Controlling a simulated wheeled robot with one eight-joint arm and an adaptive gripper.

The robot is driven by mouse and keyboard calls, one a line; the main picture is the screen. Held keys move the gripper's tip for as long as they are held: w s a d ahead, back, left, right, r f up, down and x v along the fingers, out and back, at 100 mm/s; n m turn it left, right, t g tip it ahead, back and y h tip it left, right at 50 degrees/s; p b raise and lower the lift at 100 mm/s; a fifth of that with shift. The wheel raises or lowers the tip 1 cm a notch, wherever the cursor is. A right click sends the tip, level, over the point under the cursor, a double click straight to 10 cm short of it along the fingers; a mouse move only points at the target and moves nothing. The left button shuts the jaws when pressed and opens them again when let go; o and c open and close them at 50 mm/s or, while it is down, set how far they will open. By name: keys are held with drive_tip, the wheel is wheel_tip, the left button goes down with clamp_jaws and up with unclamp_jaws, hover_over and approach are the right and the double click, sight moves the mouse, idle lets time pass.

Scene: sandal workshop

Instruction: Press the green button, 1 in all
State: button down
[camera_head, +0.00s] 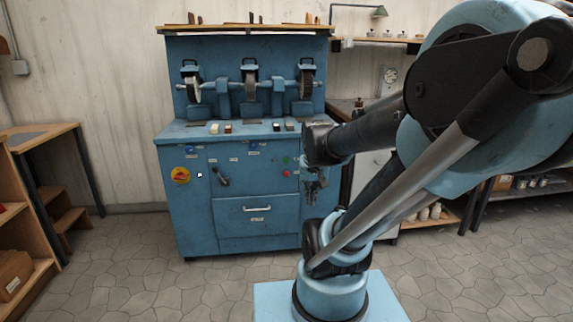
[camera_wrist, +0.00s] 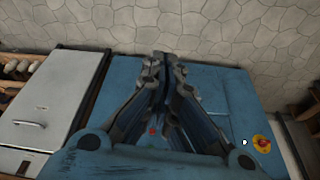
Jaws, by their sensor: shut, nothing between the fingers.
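The green button (camera_head: 286,160) is a small round spot on the upper right of the blue machine's front (camera_head: 240,180), just above a red button (camera_head: 285,173). My gripper (camera_head: 311,193) hangs in front of the machine's right edge, to the right of and below the green button in the head view. Its fingers point down and are shut with nothing between them. In the wrist view my gripper (camera_wrist: 165,62) covers much of the machine's front.
The machine carries a yellow-and-red emergency stop (camera_head: 181,175), a dark lever (camera_head: 221,176) and a drawer with a handle (camera_head: 257,209). Grinding wheels (camera_head: 250,86) stand on its top. A white cabinet (camera_head: 371,178) stands to its right. The tiled floor in front is clear.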

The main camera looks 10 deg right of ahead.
sight(286, 163)
drive_tip(key=w+f+m+t, duration=0.3)
drive_tip(key=w+m+t, duration=0.15)
drive_tip(key=w, duration=2.65)
drive_tip(key=w+a+f+m, duration=0.1)
drive_tip(key=w+f+m, duration=0.1)
drive_tip(key=w+f, duration=0.5)
drive_tip(key=w, duration=0.3)
drive_tip(key=shift+a+f+m+t+h, duration=0.2)
drive_tip(key=shift+f+m+t+h, duration=0.1)
drive_tip(key=shift+m+t, duration=0.05)
drive_tip(key=shift+w, duration=0.1)
drive_tip(key=shift+w, duration=4.35)
drive_tip(key=shift+w+r, duration=0.1)
drive_tip(key=shift+w, duration=0.3)
